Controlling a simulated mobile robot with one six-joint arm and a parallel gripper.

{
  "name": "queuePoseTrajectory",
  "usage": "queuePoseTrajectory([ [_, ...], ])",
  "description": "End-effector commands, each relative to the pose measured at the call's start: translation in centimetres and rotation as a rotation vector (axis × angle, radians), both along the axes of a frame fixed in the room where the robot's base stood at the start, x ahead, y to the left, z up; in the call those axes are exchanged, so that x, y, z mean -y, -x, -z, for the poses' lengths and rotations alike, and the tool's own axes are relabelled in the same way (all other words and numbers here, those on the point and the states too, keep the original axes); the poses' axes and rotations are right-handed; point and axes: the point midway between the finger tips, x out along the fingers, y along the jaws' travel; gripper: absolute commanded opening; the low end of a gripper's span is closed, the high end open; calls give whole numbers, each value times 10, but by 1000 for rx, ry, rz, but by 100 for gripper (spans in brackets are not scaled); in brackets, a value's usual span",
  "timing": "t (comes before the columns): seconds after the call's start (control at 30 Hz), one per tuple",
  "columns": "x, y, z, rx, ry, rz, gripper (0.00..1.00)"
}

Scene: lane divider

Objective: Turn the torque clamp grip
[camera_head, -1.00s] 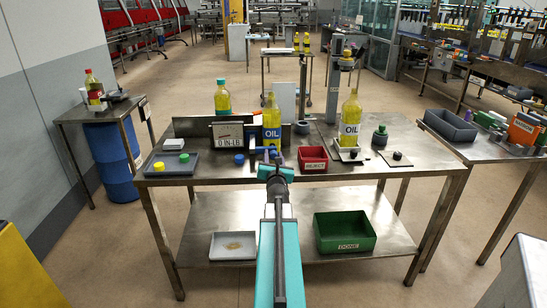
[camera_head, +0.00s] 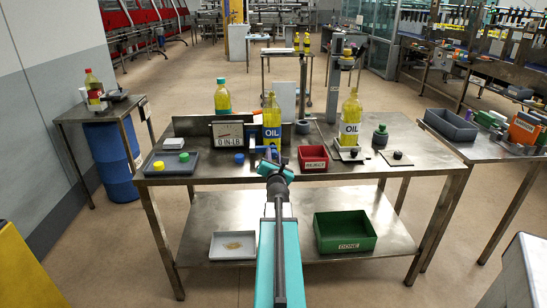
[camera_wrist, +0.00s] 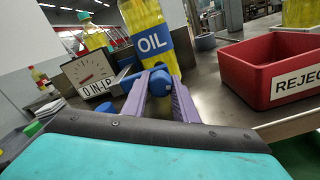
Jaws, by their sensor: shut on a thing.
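The torque clamp's blue grip (camera_wrist: 160,82) sits between the two purple fingers of my gripper (camera_wrist: 160,88) in the wrist view. My gripper is shut on it, just in front of an upright yellow bottle (camera_wrist: 147,22) with a blue OIL label. A blue bar (camera_wrist: 132,77) extends left from the grip. In the head view my gripper (camera_head: 271,154) is at the bench's front middle, and the fingers partly hide the clamp. A gauge (camera_head: 228,134) left of the bottle reads 0 IN-LB; its dial also shows in the wrist view (camera_wrist: 88,68).
A red REJECT bin (camera_head: 313,158) stands close right of my gripper. A blue cap (camera_head: 239,158) lies to the left, beside a grey tray (camera_head: 159,168). Another OIL bottle (camera_head: 350,118) stands further right. A green DONE bin (camera_head: 345,232) is on the lower shelf.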

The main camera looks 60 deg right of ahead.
Motion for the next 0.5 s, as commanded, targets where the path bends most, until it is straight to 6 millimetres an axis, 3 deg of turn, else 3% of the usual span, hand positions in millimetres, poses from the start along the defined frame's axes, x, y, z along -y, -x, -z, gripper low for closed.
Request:
queuePoseTrajectory([
  [0.5,-1,-1,-1,355,-253,-1,3],
])
